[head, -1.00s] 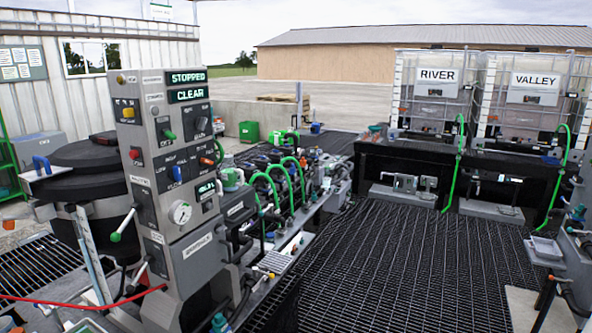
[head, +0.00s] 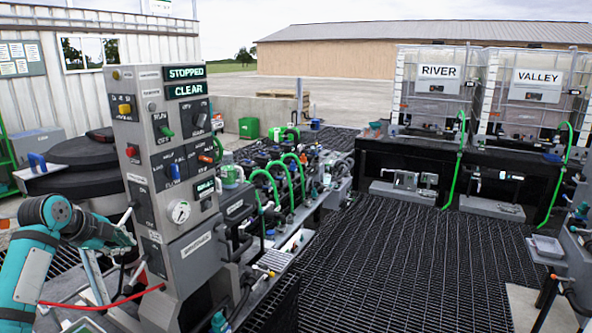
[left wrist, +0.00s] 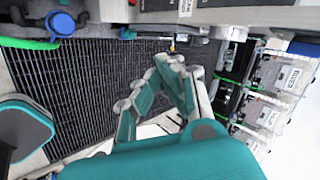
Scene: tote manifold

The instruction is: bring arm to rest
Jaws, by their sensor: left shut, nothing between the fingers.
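My left arm (head: 28,265), teal and grey, comes in from the lower left in the head view. My left gripper (head: 128,240) is at the near left side of the grey control column (head: 165,190), beside its lower levers. Whether it touches the column I cannot tell. In the left wrist view the left gripper (left wrist: 152,85) is shut with nothing in it, over the dark grating. My right gripper is not in view.
The column's displays read STOPPED and CLEAR. A red hose (head: 90,303) runs low past my arm. A black round tank (head: 75,165) stands behind it. Pumps with green hoses (head: 265,180) line the right of the column. The grating (head: 400,260) at centre right is clear. RIVER (head: 437,85) and VALLEY (head: 535,90) tanks stand behind.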

